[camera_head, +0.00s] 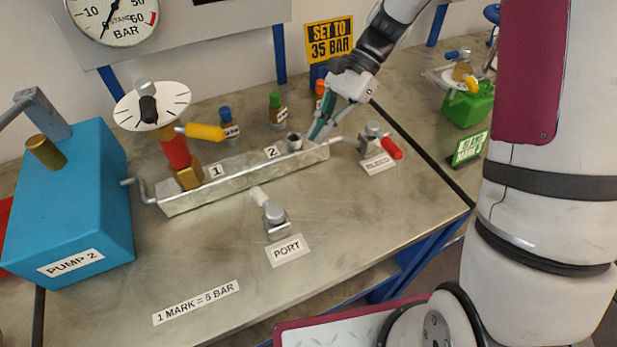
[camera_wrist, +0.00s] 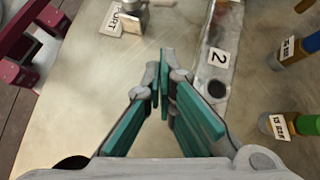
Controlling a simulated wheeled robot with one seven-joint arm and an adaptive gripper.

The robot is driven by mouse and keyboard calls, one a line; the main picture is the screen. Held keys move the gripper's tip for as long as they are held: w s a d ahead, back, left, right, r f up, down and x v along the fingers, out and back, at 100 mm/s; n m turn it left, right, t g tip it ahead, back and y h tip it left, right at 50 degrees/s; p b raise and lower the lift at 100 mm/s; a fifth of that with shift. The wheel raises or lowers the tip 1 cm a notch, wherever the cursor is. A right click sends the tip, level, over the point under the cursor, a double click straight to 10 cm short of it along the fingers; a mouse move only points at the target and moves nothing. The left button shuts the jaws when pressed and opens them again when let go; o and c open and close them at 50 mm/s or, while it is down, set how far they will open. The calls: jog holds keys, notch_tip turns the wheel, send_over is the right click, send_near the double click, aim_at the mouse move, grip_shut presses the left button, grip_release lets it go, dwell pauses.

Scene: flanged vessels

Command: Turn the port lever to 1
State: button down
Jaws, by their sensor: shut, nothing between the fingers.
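The port lever (camera_head: 259,196) is a short pale handle on a silver valve (camera_head: 275,213), behind the white PORT label (camera_head: 288,250). The handle points up and left toward the metal block (camera_head: 240,180). The block carries label 1 (camera_head: 216,170) at left and label 2 (camera_head: 271,152) at right. My gripper (camera_head: 316,138) is shut and empty near the block's right end, apart from the lever. In the wrist view the closed fingertips (camera_wrist: 160,80) are in the middle, with the PORT label (camera_wrist: 127,18) at the top and label 2 (camera_wrist: 218,57) to the right.
The bleed valve with a red handle (camera_head: 391,148) stands right of my gripper. A yellow-handled valve (camera_head: 205,132) with a dial rises at the block's left end. Several coloured fittings (camera_head: 275,105) stand behind. The blue pump (camera_head: 75,205) is at left.

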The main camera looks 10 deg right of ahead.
aim_at(263, 200)
jog(key=p+x, duration=0.1)
jog(key=x, duration=0.9)
jog(key=shift+s, duration=0.15)
jog(key=shift+s+a+r+p, duration=0.1)
jog(key=shift+s+a+p, duration=0.15)
jog(key=shift+a, duration=0.3)
jog(key=shift+s+a+r+p, duration=0.1)
jog(key=shift+s+a+p, duration=0.05)
jog(key=shift+s+a, duration=0.3)
jog(key=shift+s+a+f, duration=0.1)
jog(key=shift+s+a, duration=0.1)
jog(key=shift+a, duration=0.45)
